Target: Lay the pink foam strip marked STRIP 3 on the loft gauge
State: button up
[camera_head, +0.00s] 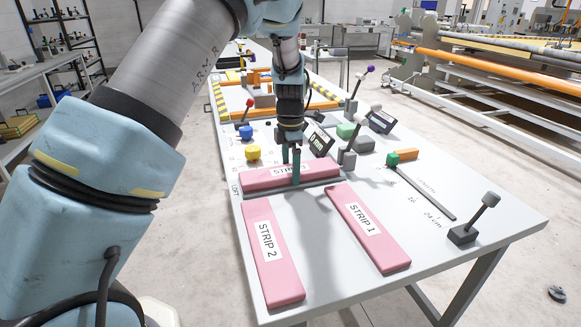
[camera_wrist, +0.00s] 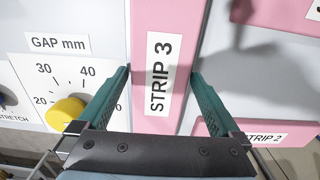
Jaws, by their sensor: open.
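The pink foam strip marked STRIP 3 (camera_head: 258,180) lies flat across the table, behind the other two pink strips. My gripper (camera_head: 291,172) points down over the strip's middle. In the wrist view my gripper (camera_wrist: 160,74) is open, one green finger on each side of the strip; I cannot tell whether they touch it. A grey edge (camera_head: 318,188) shows along the strip's near side, and LOFT lettering stands by its left end. I cannot tell how much of the loft gauge the strip covers.
STRIP 2 (camera_head: 272,275) and STRIP 1 (camera_head: 370,235) lie in front. A yellow knob (camera_head: 253,153) and blue knob (camera_head: 246,132) stand behind left. Levers and a dark display (camera_head: 320,141) stand behind right. A grey lever (camera_head: 475,220) stands front right.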

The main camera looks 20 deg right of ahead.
aim_at(291, 169)
jog(key=shift+r, duration=0.1)
notch_tip(291, 169, up, 12)
jog(key=b, duration=0.2)
jog(key=w+a+f+m, duration=0.15)
jog(key=a+m, duration=0.45)
jog(key=a, duration=1.2)
jog(key=s+a+f+m, duration=0.2)
jog(key=s+a+m, duration=0.4)
jog(key=a, duration=0.3)
jog(key=s+a+f+m+t, duration=0.1)
jog(key=s+a+f+m, duration=0.1)
jog(key=s+a+m, duration=0.3)
jog(key=s+a, duration=0.1)
jog(key=a, duration=0.3)
jog(key=shift+s+a+m+t, duration=0.25)
jog(key=shift+a+m+t, duration=0.05)
jog(key=shift+a+m, duration=0.1)
